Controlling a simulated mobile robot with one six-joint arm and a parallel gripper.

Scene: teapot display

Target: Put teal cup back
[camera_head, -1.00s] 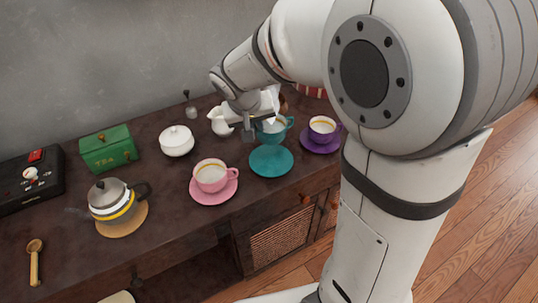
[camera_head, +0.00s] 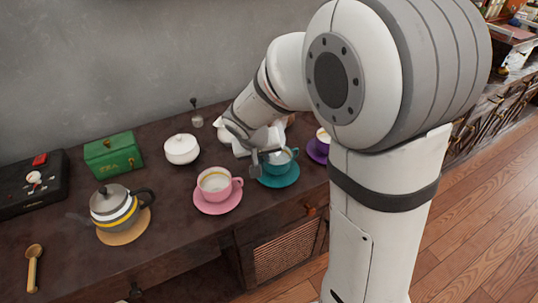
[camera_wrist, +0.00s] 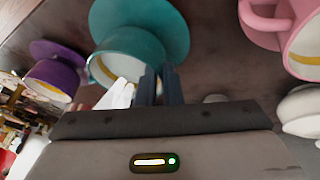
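The teal cup (camera_head: 279,163) is upright over the teal saucer (camera_head: 280,180) in the head view, its handle to the right. I cannot tell whether its base touches the saucer. My gripper (camera_head: 256,165) is at the cup's left side, fingers pointing down. In the wrist view the two fingers (camera_wrist: 160,72) are close together at the rim of the teal cup (camera_wrist: 130,55), with the teal saucer (camera_wrist: 175,18) behind it. The gripper appears shut on the cup's wall; the exact contact is hard to see.
A pink cup (camera_head: 214,182) on a pink saucer stands close to the left. A purple saucer (camera_head: 317,151) with a cup is at the right, partly behind my arm. A white sugar bowl (camera_head: 181,148), green tea box (camera_head: 113,152) and striped teapot (camera_head: 115,207) stand further left.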

